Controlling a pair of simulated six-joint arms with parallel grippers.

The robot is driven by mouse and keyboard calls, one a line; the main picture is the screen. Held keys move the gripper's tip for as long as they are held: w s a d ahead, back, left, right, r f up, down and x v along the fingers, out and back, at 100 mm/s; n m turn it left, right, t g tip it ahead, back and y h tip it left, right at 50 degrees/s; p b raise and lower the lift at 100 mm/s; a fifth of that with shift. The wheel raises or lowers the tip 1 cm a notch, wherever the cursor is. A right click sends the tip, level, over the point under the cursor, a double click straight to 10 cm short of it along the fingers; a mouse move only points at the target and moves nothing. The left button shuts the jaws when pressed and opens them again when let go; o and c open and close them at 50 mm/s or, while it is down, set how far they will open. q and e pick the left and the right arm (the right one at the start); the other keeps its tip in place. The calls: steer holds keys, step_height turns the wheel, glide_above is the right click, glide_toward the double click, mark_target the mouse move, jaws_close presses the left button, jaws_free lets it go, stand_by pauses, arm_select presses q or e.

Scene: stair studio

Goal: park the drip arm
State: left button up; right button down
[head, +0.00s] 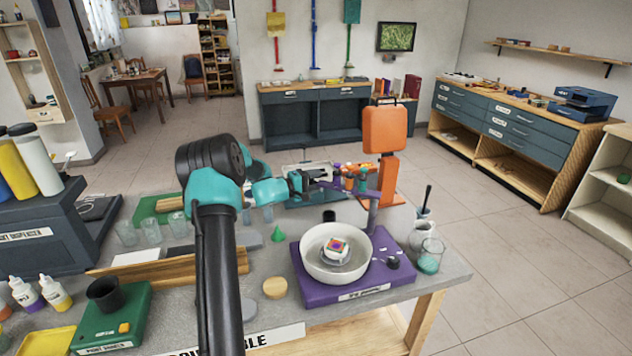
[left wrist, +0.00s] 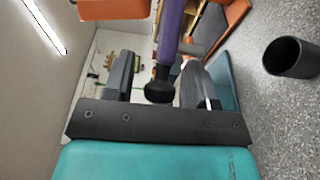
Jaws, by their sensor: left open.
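The purple wheel base (head: 312,287) stands on the grey table, with a white bowl (head: 312,268) on it. A small block with a coloured pattern (head: 337,247) sits in the bowl. The drip arm (head: 373,214) rises at the back right of the base and reaches left over the bowl's far side. My left gripper (head: 312,181) is at its free end. In the left wrist view the purple bar of the drip arm (left wrist: 170,35), with its black tip, lies between the open jaws of my left gripper (left wrist: 155,80). Contact with the jaws cannot be told. My right gripper is out of view.
An orange stand (head: 384,130) is just behind the drip arm. Small bottles (head: 350,178) stand behind it, and a black cup (left wrist: 292,57) is near the gripper.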

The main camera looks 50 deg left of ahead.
arm_select(q)
steer(key=shift+w, duration=0.25)
jaws_close()
stand_by(0.4)
